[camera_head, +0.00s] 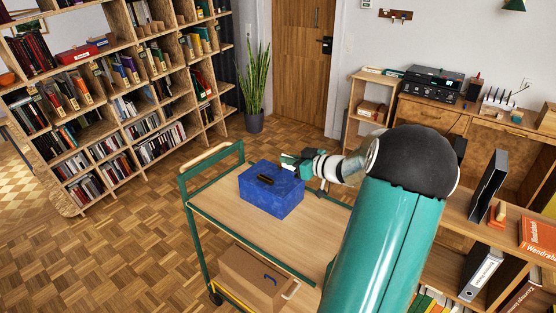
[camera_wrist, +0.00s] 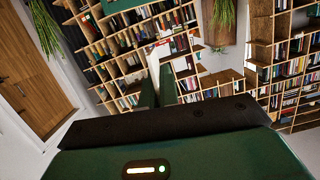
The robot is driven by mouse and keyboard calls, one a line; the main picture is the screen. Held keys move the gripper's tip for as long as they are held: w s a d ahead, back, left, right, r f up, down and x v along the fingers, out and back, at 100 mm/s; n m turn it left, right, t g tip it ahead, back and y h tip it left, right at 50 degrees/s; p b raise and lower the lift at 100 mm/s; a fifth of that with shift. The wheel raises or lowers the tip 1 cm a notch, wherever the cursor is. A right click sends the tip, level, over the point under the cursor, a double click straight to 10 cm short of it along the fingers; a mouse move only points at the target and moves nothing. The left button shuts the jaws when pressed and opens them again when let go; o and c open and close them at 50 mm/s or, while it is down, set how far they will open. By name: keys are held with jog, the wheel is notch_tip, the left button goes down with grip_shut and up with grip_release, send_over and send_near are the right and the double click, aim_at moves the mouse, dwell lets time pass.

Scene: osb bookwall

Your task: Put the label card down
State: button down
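My gripper (camera_head: 287,160) is out over the trolley, just above and beyond the back right corner of a blue box. In the wrist view its two green fingers (camera_wrist: 158,88) stand close together with a thin pale strip between them, which looks like the label card (camera_wrist: 154,68) seen nearly edge-on. The card cannot be made out clearly in the head view. The blue box (camera_head: 270,195) stands on the wooden top of the green-framed trolley (camera_head: 225,208) and has a dark handle or slot on its lid. The gripper appears apart from the box.
A cardboard box (camera_head: 250,280) sits on the trolley's lower shelf. Bookshelves (camera_head: 120,110) fill the back left, with a plant (camera_head: 256,90) beside the door (camera_head: 303,55). A desk with a record player (camera_head: 432,82) stands at right. The trolley top is bare around the blue box.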

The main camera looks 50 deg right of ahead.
jog(key=shift+s+a+r, duration=0.1)
jog(key=shift+s+r, duration=0.15)
jog(key=shift+s, duration=0.35)
jog(key=w+a+f, duration=0.6)
jog(key=w+a, duration=0.2)
jog(key=a, duration=0.4)
jog(key=w+a+f, duration=0.6)
jog(key=w+a, duration=0.3)
jog(key=a, duration=0.3)
jog(key=s+a+f, duration=0.2)
jog(key=a+f, duration=0.6)
jog(key=a, duration=0.2)
jog(key=s+a+f+m+h, duration=0.1)
jog(key=s+a+f, duration=0.1)
jog(key=a+f, duration=0.6)
jog(key=a, duration=0.3)
jog(key=shift+a, duration=0.1)
